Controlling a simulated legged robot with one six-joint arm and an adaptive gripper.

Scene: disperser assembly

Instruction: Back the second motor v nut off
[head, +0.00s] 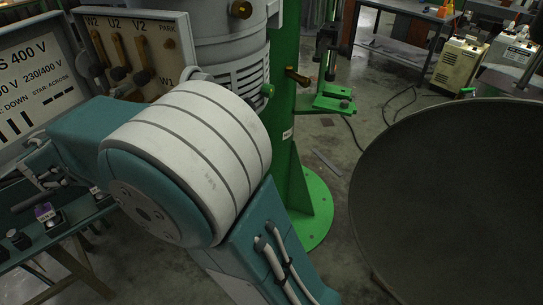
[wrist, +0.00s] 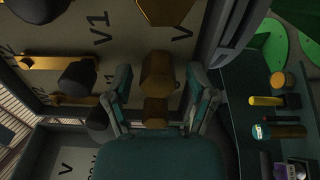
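In the wrist view, my gripper (wrist: 163,82) is open, with one finger on each side of a brass hex nut (wrist: 157,72). Dark gaps show between the nut and both fingers. A second, smaller brass piece (wrist: 155,110) sits in line with it, nearer the palm. The terminal panel (wrist: 60,20) behind carries a V1 mark to the left of the nut. In the head view, the terminal panel (head: 103,38) is marked W2, U2, V2 and PARK; my arm covers its lower part, and my gripper is hidden there.
Brass links (wrist: 52,63) with dark caps lie left of the gripper. A bench (wrist: 255,130) with small brass and dark parts is at the right. In the head view, a green column (head: 286,110) and a large dark bowl (head: 455,190) stand right of the panel.

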